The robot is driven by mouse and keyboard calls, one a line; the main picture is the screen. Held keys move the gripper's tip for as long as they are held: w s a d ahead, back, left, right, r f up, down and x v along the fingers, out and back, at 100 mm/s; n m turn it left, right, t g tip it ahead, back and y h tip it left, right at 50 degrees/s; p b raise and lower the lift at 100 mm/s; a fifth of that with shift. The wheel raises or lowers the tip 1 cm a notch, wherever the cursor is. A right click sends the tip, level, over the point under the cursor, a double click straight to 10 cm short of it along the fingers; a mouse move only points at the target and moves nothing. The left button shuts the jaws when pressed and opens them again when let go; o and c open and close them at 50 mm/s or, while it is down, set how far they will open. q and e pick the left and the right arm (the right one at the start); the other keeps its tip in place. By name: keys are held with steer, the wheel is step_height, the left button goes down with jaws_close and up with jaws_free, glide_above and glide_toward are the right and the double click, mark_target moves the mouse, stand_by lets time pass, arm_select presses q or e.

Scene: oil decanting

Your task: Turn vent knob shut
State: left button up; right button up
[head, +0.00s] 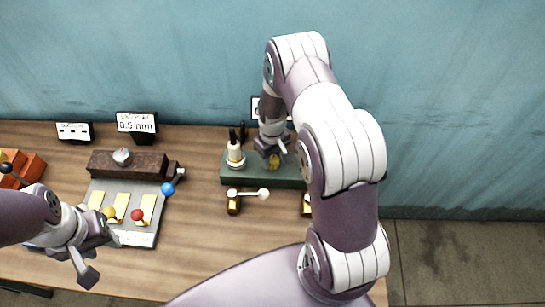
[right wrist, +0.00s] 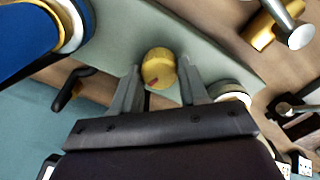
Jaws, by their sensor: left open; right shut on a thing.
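The vent knob looks like a small round brass knob (right wrist: 159,68) with a red mark, on a pale green surface in the right wrist view. My right gripper (right wrist: 160,84) is shut on it, one finger on each side. In the head view the knob (head: 274,162) shows below the right gripper (head: 273,148), at the green base (head: 235,179); my right arm hides part of that base. My left gripper (head: 99,257) is open and empty at the lower left, over the table's front part.
A cream and black fitting (head: 235,155) stands on the green base, left of my right gripper. A brass valve with a white-tipped lever (head: 248,194) is in front. A grey tray with brass blocks and coloured balls (head: 140,238) lies left. Bare wood (head: 205,250) lies between.

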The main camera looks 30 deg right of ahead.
mark_target(273, 158)
steer(key=shift+w+r+n+b, duration=0.15)
steer(key=shift+n+b, duration=0.15)
steer(key=shift+n, duration=1.2)
steer(key=o, duration=1)
steer(key=shift+o, duration=0.3)
step_height(273, 158, up, 13)
steer(key=b, duration=0.3)
steer(key=shift+f, duration=0.2)
